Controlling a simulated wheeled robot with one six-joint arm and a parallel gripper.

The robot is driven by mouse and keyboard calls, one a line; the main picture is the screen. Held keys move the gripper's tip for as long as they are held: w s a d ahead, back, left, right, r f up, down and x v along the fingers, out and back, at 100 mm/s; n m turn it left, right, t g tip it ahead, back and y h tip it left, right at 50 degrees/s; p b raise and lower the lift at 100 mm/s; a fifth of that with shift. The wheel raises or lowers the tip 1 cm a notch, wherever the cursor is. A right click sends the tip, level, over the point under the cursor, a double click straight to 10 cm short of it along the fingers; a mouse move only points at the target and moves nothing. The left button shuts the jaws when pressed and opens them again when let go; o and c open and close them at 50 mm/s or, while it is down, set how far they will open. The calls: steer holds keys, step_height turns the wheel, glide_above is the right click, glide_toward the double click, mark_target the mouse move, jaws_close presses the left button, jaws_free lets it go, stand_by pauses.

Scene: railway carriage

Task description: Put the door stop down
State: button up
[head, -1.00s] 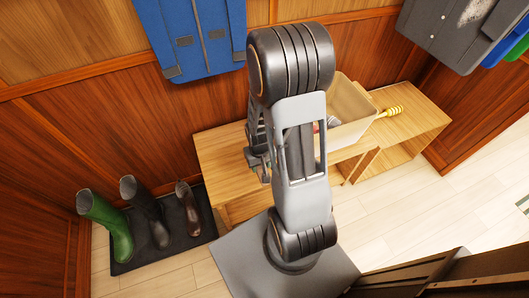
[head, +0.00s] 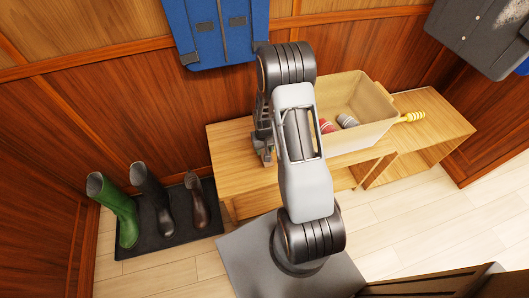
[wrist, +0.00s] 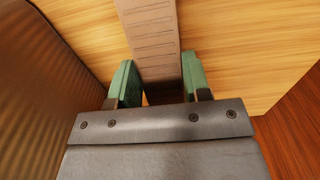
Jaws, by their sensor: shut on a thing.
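My gripper (wrist: 159,75) is shut on the door stop (wrist: 152,35), a brownish-grey, ridged piece. In the wrist view it lies between the two green finger pads and runs out past them to the top edge. Below it is the light wood of the bench (head: 232,150); I cannot tell whether the door stop touches it. In the head view my gripper (head: 264,150) is low over the bench's left part, partly behind my arm. The door stop is not discernible there.
A beige crate (head: 378,138) with red and grey items stands on the bench right of my gripper. Boots stand on a dark mat (head: 182,236) at left. Coats hang above. The bench's left end is clear.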

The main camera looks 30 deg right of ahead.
steer(key=shift+f, duration=1.15)
steer(key=shift+f+b, duration=0.1)
steer(key=shift+b, duration=0.2)
steer(key=o, duration=0.5)
steer(key=shift+f, duration=0.1)
steer(key=o, duration=0.5)
